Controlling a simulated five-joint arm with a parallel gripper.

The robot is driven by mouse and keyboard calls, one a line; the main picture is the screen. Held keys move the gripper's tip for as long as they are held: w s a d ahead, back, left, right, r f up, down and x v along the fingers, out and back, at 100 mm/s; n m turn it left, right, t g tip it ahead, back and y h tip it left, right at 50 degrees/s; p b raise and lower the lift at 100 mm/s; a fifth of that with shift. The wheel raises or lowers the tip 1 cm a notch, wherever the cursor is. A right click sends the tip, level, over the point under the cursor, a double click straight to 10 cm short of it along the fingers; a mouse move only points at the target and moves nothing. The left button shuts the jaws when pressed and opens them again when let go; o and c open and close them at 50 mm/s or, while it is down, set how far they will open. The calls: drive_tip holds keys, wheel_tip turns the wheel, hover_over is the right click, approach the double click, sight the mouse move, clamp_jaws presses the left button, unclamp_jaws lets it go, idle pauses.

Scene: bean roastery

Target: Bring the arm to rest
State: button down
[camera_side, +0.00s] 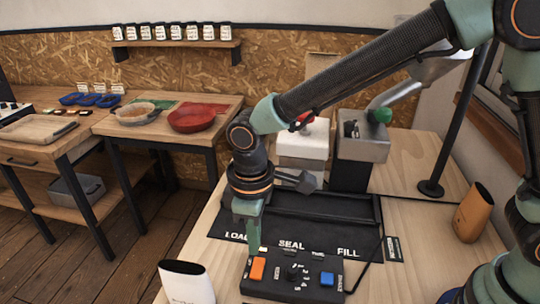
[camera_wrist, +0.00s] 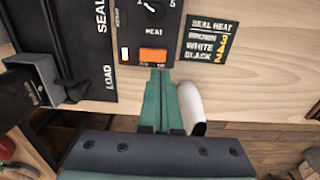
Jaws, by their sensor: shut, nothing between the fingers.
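My gripper (camera_side: 254,246) points down just above the left end of a black control box (camera_side: 272,286), close to its orange button (camera_side: 257,268). The wrist view shows my gripper (camera_wrist: 159,76) with its green fingers together and nothing between them, their tips at the lower edge of the orange button (camera_wrist: 153,55). I cannot tell whether the tips touch the button. My arm reaches in from the upper right, extended over the table.
The box also has a dial (camera_side: 296,272) and a blue button (camera_side: 327,279). A white pouch (camera_side: 186,282) stands left of it, a tan pouch (camera_side: 471,212) at the right. Behind are a black mat (camera_side: 350,236) marked LOAD, SEAL, FILL and machines (camera_side: 362,147).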

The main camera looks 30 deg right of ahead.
drive_tip(key=w+d+r+m+t, duration=0.15)
drive_tip(key=d+r+m, duration=0.25)
drive_tip(key=d+r, duration=0.65)
drive_tip(key=s+d+r+m+t, duration=0.1)
drive_tip(key=s+d+m+t, duration=0.1)
drive_tip(key=d, duration=0.5)
drive_tip(key=s+d+r+m+t, duration=0.2)
drive_tip(key=s+d+m, duration=0.1)
drive_tip(key=d, duration=0.5)
drive_tip(key=shift+s, duration=0.7)
drive_tip(key=shift+r, duration=0.1)
